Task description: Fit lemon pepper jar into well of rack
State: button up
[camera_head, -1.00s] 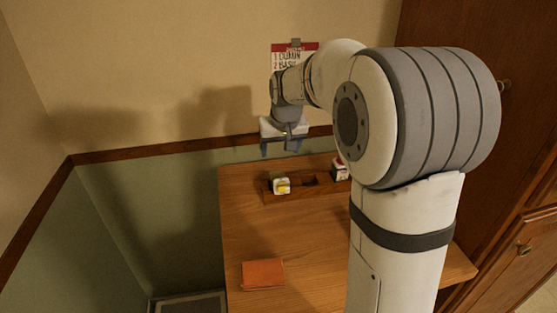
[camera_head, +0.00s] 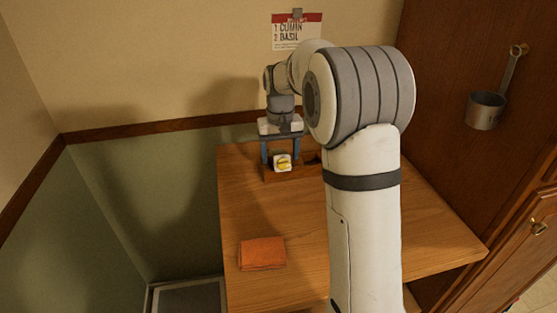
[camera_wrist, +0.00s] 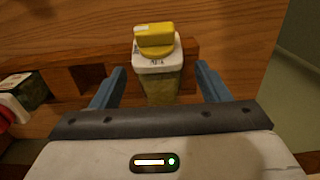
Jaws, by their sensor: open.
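A jar with a white top, a yellow piece on its lid and a yellowish body (camera_wrist: 163,84) stands at one end of the wooden rack (camera_wrist: 120,55). It also shows in the head view (camera_head: 282,162). I cannot read its label or tell whether it is seated in a well. My gripper (camera_wrist: 160,70) is open above the rack, with one finger on each side of the jar and visible gaps between. It shows from behind in the head view (camera_head: 280,153). A square empty well (camera_wrist: 88,78) opens in the rack beside the jar.
A dark jar (camera_wrist: 25,90) and a red-and-white item (camera_wrist: 6,116) are at the left of the wrist view. An orange folded cloth (camera_head: 262,253) lies on the wooden counter (camera_head: 300,235), which is otherwise mostly clear. A note (camera_head: 297,31) hangs on the wall.

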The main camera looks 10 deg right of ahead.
jog(key=shift+f, duration=0.7)
jog(key=shift+c, duration=0.4)
jog(key=c, duration=1.1)
